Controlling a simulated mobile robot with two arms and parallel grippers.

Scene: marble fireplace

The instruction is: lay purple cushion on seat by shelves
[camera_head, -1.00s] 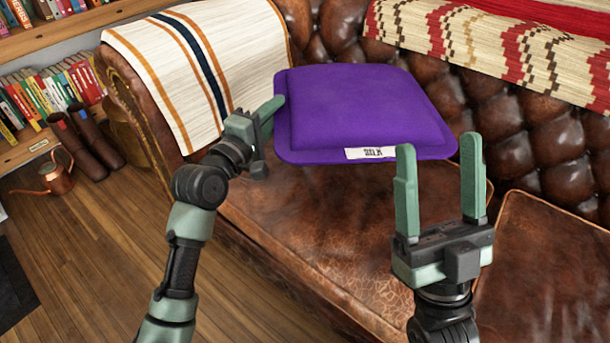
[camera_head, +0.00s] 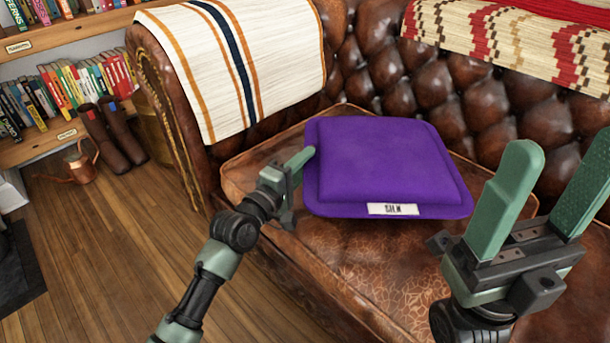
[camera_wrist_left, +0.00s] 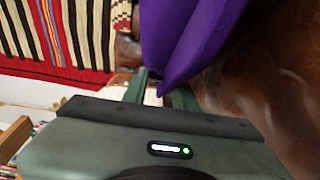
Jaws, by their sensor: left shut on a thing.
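The purple cushion (camera_head: 385,165), with a white label on its front edge, is flat over the left leather seat (camera_head: 370,270) of the sofa, the one nearer the shelves. I cannot tell whether its underside touches the seat. My left gripper (camera_head: 303,162) is shut on the cushion's left edge. In the left wrist view the cushion (camera_wrist_left: 190,35) reaches between the fingers (camera_wrist_left: 160,90). My right gripper (camera_head: 553,170) is open and empty, in front of the cushion and to its right.
The sofa arm with a striped throw (camera_head: 235,65) stands left of the cushion. The tufted backrest (camera_head: 400,85) and a patterned blanket (camera_head: 500,40) are behind. Bookshelves (camera_head: 60,90), brown boots (camera_head: 112,140) and a copper watering can (camera_head: 80,165) are at left. The wooden floor (camera_head: 110,240) is clear.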

